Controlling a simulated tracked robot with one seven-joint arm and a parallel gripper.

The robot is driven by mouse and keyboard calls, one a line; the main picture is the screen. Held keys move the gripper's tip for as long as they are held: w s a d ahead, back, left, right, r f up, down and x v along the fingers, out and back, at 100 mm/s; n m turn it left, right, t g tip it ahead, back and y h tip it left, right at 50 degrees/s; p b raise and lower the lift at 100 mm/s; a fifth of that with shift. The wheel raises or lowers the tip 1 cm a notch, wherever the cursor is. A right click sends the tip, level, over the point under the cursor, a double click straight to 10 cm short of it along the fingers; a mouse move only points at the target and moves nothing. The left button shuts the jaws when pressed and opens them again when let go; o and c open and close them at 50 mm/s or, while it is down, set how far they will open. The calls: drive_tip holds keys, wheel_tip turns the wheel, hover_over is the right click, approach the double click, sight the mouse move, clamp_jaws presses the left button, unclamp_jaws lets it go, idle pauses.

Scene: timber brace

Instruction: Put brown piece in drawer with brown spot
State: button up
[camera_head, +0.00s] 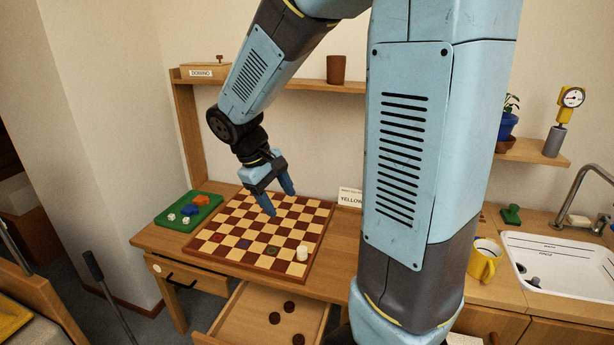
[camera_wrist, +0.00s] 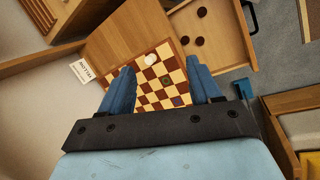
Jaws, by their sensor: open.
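My gripper (camera_head: 281,203) is open and empty, pointing down above the checkered board (camera_head: 318,232); its two blue fingers also show in the wrist view (camera_wrist: 160,66). Three dark brown round pieces lie in the pulled-out wooden drawer (camera_head: 240,309): one nearer the back (camera_head: 290,306), one to its left (camera_head: 275,318) and one nearer the front (camera_head: 298,339). The wrist view shows the drawer (camera_wrist: 222,48) at upper right with the three pieces inside.
A white piece (camera_head: 302,253) stands near the board's front right corner. Red, blue and green spots mark squares along the front. A green tray (camera_head: 189,212) with dice and blue and orange items sits left of the board. A yellow mug (camera_head: 484,262) stands near the sink.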

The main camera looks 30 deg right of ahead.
drive_tip(key=s+r+m+t+y, duration=0.4)
drive_tip(key=s+r+t, duration=0.2)
drive_tip(key=s+r, duration=0.5)
drive_tip(key=s, duration=0.3)
drive_tip(key=shift+r+m, duration=0.3)
drive_tip(key=shift+m, duration=0.1)
drive_tip(key=shift+d, duration=0.1)
idle(0.6)
drive_tip(key=shift+c, duration=0.2)
